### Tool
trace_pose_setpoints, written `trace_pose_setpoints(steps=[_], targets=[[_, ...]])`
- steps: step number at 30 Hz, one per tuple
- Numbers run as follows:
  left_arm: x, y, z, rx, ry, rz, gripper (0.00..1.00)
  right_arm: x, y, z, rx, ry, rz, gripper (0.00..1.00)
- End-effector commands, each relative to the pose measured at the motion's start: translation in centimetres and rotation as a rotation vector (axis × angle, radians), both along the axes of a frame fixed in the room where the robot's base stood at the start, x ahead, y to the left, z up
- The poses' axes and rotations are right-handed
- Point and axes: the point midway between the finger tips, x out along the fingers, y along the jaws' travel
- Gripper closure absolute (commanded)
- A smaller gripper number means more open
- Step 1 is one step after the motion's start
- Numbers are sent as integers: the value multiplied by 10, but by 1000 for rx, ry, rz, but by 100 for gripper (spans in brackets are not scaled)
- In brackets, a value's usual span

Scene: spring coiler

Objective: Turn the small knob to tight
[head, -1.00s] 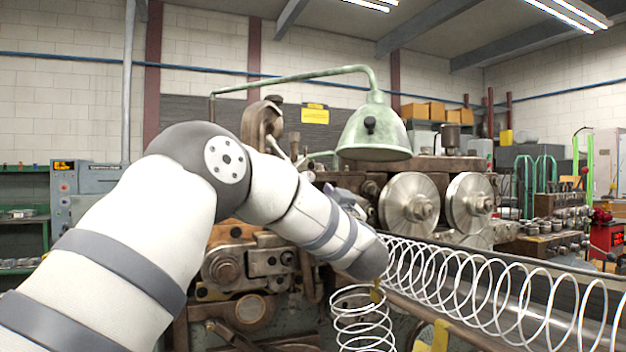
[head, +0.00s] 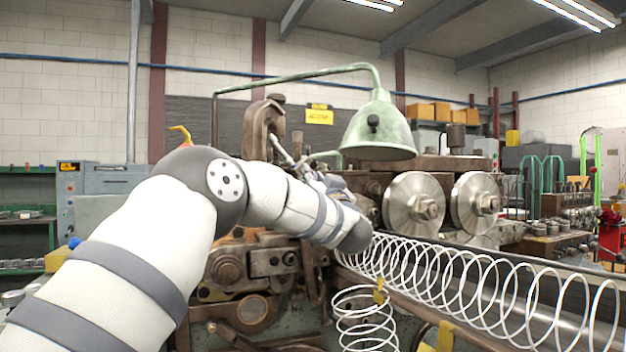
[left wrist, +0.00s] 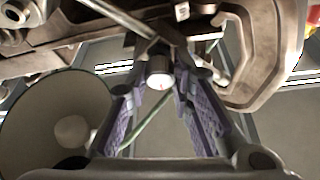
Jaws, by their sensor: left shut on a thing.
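A small pale metal knob (left wrist: 160,76) with a thin red mark on its face shows in the left wrist view, between the fingers of my left gripper (left wrist: 163,92). The purple-padded fingers are closed in on either side of it. In the head view, my left gripper (head: 326,183) is at the spring coiler (head: 265,262), below and left of the green lamp. There my forearm and wrist hide most of the contact, and I cannot make out the knob. The knob's tight mark cannot be read. My right gripper is not in view.
The green lamp (head: 378,130) hangs close to my left gripper, and its open shade (left wrist: 50,125) fills the lower left of the wrist view. A curved iron bracket (head: 262,128) stands behind. Two steel rollers (head: 415,205) and a long white coil spring (head: 480,275) lie to the right.

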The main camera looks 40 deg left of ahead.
Motion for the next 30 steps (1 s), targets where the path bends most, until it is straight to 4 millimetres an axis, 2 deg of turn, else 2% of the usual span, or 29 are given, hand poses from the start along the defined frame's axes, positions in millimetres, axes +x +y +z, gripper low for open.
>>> trace_pose_setpoints(steps=[11,30], targets=[[-2,0,3,68,126,1,100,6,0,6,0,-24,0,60],[-3,1,3,345,658,3,100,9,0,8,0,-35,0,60]])
